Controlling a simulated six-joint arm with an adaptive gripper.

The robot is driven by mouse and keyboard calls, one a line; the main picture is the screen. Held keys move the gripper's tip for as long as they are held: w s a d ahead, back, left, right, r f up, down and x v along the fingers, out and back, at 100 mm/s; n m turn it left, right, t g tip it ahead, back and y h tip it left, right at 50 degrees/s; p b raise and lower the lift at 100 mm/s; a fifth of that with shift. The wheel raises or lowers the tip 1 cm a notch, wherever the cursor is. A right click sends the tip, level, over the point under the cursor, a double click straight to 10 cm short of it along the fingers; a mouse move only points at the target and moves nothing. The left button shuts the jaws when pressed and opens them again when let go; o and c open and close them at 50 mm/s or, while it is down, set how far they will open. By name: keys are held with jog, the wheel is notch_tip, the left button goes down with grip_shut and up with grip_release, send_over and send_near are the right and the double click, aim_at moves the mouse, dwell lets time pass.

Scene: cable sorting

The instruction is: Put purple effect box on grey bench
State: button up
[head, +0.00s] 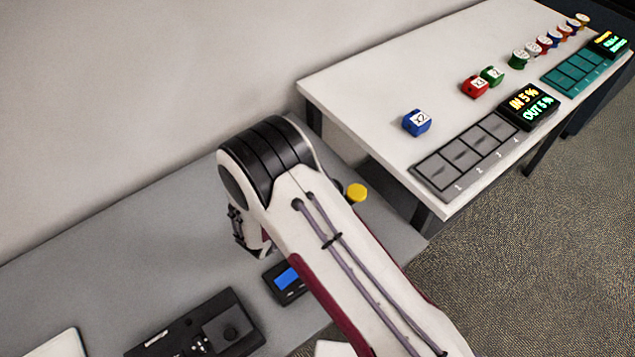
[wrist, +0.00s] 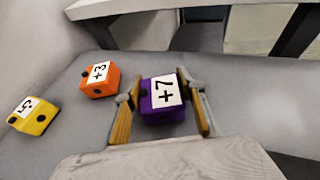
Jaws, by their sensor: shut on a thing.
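The purple box (wrist: 163,116) has a white label reading +7. In the wrist view my gripper (wrist: 162,93) is shut on it, with one finger at each side. I cannot tell whether the box touches the grey surface below or is just above it. The grey bench (head: 110,262) fills the lower left of the head view, and its top also shows in the wrist view (wrist: 65,140). In the head view my arm hides the gripper and the purple box.
An orange box (wrist: 98,82) and a yellow box (wrist: 32,116) lie left of my gripper. A white table (head: 372,92) holds a blue box (head: 417,123), a grey slotted tray (head: 468,157) and a display (head: 530,106). Dark devices (head: 197,330) stand on the bench's front part.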

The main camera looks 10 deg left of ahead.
jog(key=shift+f, duration=0.1)
dwell(0.3)
jog(key=o, duration=1.2)
jog(key=shift+v, duration=6.05)
jog(key=shift+w, duration=0.15)
